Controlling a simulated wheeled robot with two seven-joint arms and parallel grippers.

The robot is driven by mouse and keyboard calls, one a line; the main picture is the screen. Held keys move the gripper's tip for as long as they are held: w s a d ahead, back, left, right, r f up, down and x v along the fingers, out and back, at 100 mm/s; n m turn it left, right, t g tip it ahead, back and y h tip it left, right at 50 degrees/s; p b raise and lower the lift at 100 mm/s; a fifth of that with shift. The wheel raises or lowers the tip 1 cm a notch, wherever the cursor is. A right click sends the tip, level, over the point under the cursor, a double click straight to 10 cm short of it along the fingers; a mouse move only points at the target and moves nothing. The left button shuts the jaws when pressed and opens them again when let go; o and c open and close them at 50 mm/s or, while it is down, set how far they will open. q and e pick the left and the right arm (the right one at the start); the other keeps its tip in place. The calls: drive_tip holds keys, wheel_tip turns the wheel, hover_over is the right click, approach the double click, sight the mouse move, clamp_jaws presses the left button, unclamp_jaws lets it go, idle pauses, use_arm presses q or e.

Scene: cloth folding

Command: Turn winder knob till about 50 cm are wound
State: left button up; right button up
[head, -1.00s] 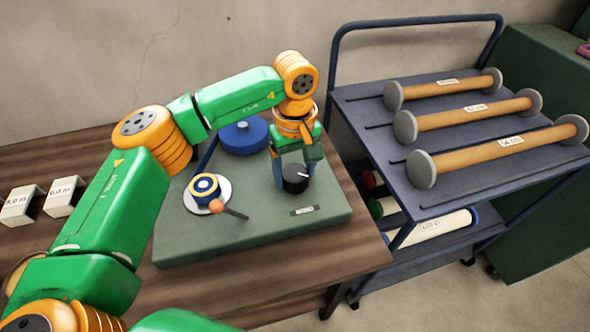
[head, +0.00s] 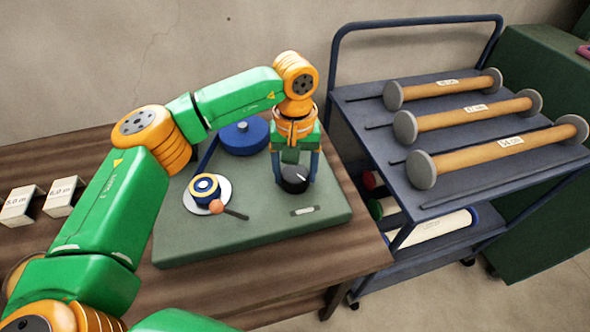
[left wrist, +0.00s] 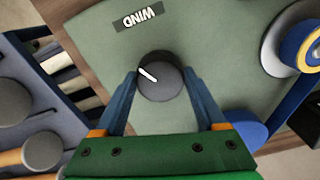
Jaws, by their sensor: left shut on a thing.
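The black winder knob (head: 294,180) with a white pointer line sits on the green winder board (head: 235,240). It also shows in the left wrist view (left wrist: 160,82), near a label reading WIND (left wrist: 138,17). My left gripper (head: 294,176) points down and is shut on the knob, one blue finger on each side. A spool with a blue and yellow roll (head: 205,186) stands on a white disc at the board's left, with a crank arm ending in an orange ball (head: 216,206). A blue reel (head: 244,138) sits at the back. My right gripper is not in view.
Two white blocks (head: 64,196) marked with lengths lie on the wooden table (head: 270,285) at left. A blue cart (head: 440,197) at right carries several orange rollers with grey ends (head: 465,115); coloured-end rolls lie below. A green cabinet (head: 540,170) stands behind it.

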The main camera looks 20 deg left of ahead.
sight(295, 173)
use_arm(q)
drive_tip(key=o, duration=1.3)
wheel_tip(295, 173, up, 7)
drive_tip(key=shift+r, duration=0.1)
